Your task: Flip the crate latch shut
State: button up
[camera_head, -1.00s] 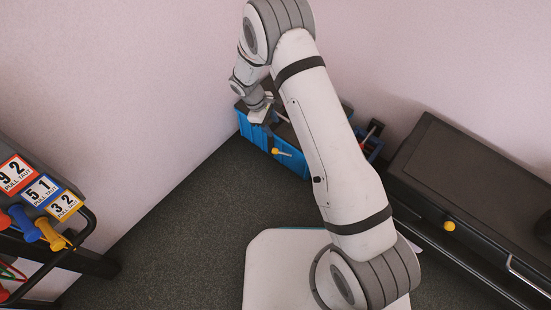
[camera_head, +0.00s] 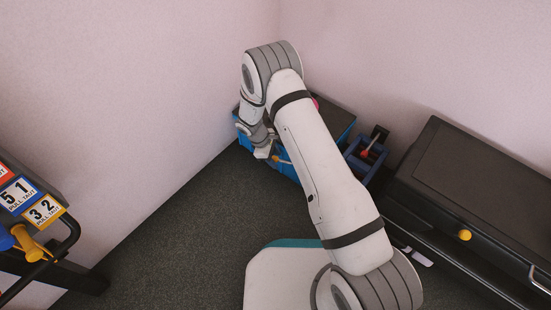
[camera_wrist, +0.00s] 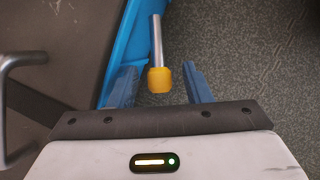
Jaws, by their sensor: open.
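The blue crate (camera_head: 286,167) stands on the floor in the corner, with a dark lid on top; my arm covers much of it. Its blue edge (camera_wrist: 124,50) also shows in the wrist view. The latch (camera_wrist: 160,76) is a metal rod with a yellow knob, sticking out from the crate's side over the floor. My gripper (camera_wrist: 159,84) is open, with its blue fingers on either side of the yellow knob and a gap on both sides. In the head view my gripper (camera_head: 264,152) is at the crate's front, and the knob is mostly hidden there.
A smaller blue box (camera_head: 366,160) with a dark upright part stands right of the crate. A dark cabinet (camera_head: 470,190) with a yellow knob is at the right. A rack with numbered tags (camera_head: 30,200) is at the left. The floor before the crate is clear.

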grip_shut()
dwell(0.4)
